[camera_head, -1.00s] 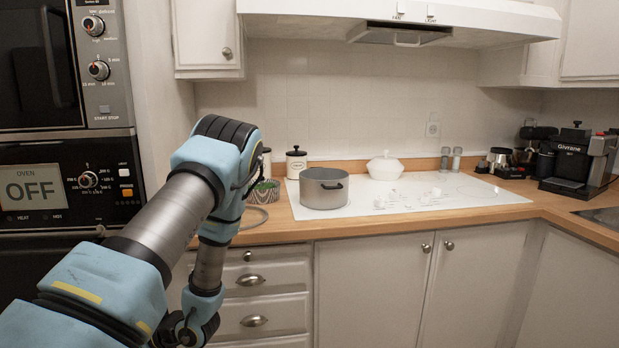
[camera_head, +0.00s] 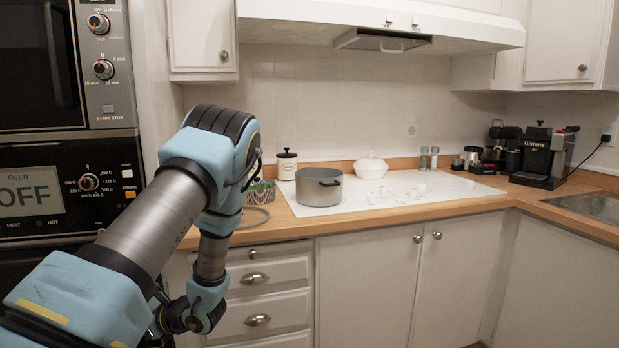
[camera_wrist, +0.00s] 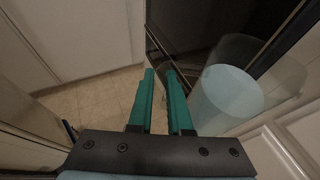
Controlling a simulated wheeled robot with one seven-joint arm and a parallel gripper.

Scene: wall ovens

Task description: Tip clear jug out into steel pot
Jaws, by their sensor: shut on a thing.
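The steel pot (camera_head: 319,188) stands upright with a dark side handle at the left front of the white cooktop in the head view. Its inside is mostly hidden. The clear jug (camera_wrist: 236,92) is to the right of my fingers in the wrist view, with pale blue contents inside. My gripper (camera_wrist: 160,76) has two green fingers close together, shut on the jug at its handle side; the grip itself is hard to see. The gripper and the jug do not show in the head view. My arm hangs down in front of the drawers, left of and below the pot.
A white lidded dish (camera_head: 371,166) and a canister (camera_head: 287,164) stand behind the pot. A patterned bowl (camera_head: 262,190) sits left of it, near my arm. The counter edge and drawers (camera_head: 262,292) are beside my arm. The cooktop (camera_head: 415,190) right of the pot is clear.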

